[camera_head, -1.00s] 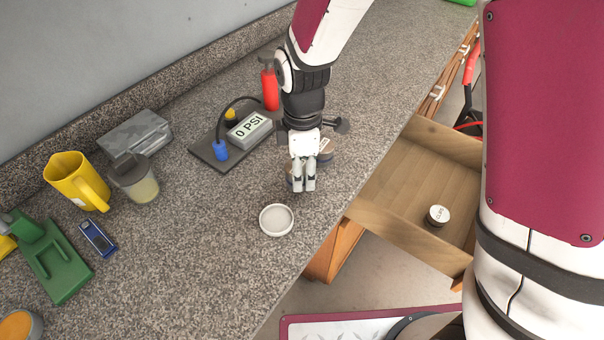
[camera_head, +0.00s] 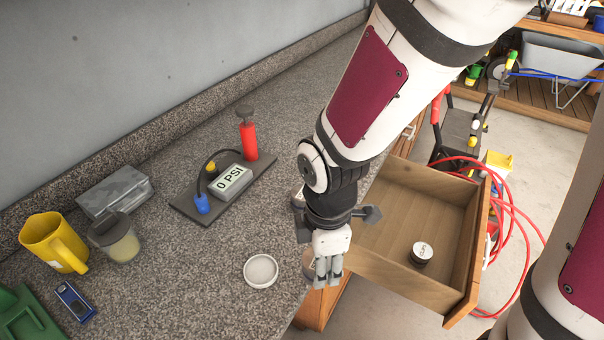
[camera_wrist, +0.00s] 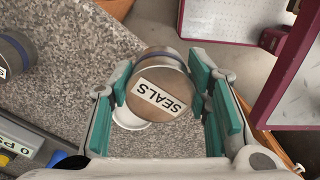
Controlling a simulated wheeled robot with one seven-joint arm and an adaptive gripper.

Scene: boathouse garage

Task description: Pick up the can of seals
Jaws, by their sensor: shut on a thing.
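The can of seals (camera_wrist: 163,87) is a round can with a brownish lid, a white SEALS label and a blue band, seen in the wrist view between my fingers. My gripper (camera_wrist: 170,95) is shut on it, with teal finger pads on both sides. In the head view my gripper (camera_head: 328,282) is at the counter's front edge, beside the open drawer, and its fingers hide most of the can. Whether the can is clear of the counter is hard to tell.
A white round dish (camera_head: 261,271) lies on the counter (camera_head: 200,290). The open wooden drawer (camera_head: 385,268) holds a CLIPS can (camera_head: 421,253). A pump board (camera_head: 222,190), yellow jug (camera_head: 54,243) and clear cup (camera_head: 115,238) stand left. Another can (camera_wrist: 14,55) shows in the wrist view.

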